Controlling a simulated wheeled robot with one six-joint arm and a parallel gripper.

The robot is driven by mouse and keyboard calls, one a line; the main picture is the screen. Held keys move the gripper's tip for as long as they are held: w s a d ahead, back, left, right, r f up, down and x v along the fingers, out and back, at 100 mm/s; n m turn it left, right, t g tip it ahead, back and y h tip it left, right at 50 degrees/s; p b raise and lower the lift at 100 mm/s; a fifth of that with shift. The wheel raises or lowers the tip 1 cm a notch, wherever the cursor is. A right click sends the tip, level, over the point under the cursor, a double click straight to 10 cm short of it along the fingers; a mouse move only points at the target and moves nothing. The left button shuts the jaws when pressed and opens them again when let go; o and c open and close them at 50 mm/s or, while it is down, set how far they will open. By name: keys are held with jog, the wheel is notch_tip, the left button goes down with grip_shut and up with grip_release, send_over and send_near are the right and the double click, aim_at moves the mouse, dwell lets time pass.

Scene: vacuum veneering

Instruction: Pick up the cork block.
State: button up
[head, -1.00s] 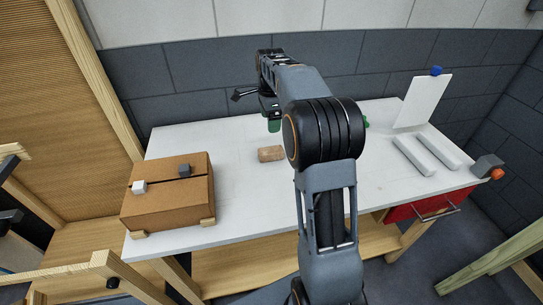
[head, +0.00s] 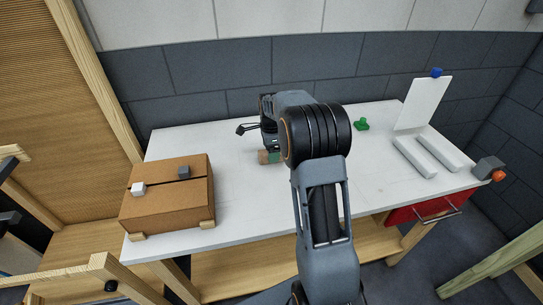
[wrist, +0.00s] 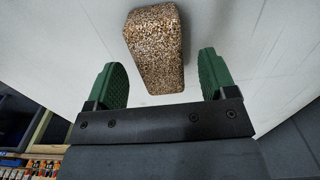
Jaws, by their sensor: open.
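The cork block (wrist: 154,50) is a speckled brown block on the white table. In the wrist view it sits ahead of and partly between the two green fingers of my gripper (wrist: 162,80), with a gap on each side. The jaws are open and nothing is held. In the head view the cork block (head: 263,157) shows only in part, at the lower left of my gripper (head: 271,148); my arm hides the rest of it.
A cardboard box (head: 165,209) with a white and a grey cube stands at the table's left end. A green piece (head: 361,125), white bars (head: 413,157) and an upright white panel (head: 424,102) are to the right. The white table (head: 240,212) is clear in front.

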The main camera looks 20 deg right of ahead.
jog(key=shift+f, duration=0.75)
jog(key=c, duration=1)
jog(key=shift+r, duration=0.1)
jog(key=shift+r, duration=0.5)
notch_tip(320, 180, up, 2)
jog(key=shift+r, duration=0.2)
jog(key=s+a+r, duration=0.2)
jog(key=a+r, duration=0.1)
jog(key=s+a+r, duration=0.3)
jog(key=a, duration=0.1)
jog(key=s+a+r+b, duration=0.1)
jog(key=s+a+r, duration=0.2)
jog(key=a, duration=0.1)
jog(key=shift+s+a+r, duration=0.15)
jog(key=shift+s+r, duration=0.05)
jog(key=shift+r, duration=0.05)
